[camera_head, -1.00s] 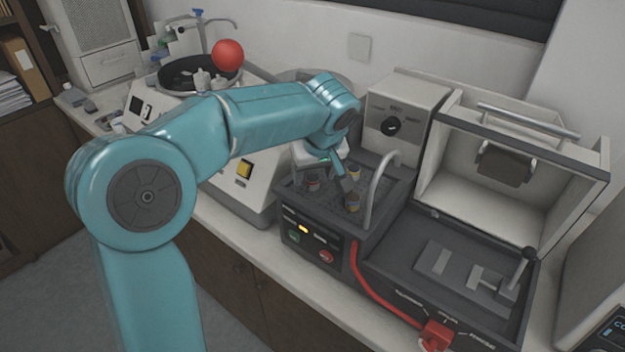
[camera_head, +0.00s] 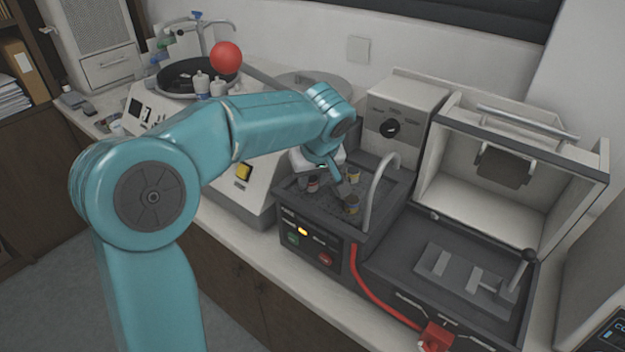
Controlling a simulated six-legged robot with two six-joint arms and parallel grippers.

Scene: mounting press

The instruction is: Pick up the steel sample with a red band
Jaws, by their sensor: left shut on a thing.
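The steel sample with a red band (camera_head: 312,186) is small and dark with a reddish band, in the dark tray of the machine at centre in the head view. My left gripper (camera_head: 322,182) reaches down over the tray and is shut on this sample; its far finger is partly hidden. I cannot tell whether the sample is clear of the tray floor. Two similar samples with yellowish bands stand to the right, one farther back (camera_head: 353,175) and one nearer the front (camera_head: 351,205). My right gripper is not in view.
A curved grey pipe (camera_head: 376,195) rises at the tray's right side. A control box (camera_head: 404,112) stands behind it. An open-lidded machine (camera_head: 500,170) is at right. A polishing machine with a red ball (camera_head: 226,57) above it stands at back left.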

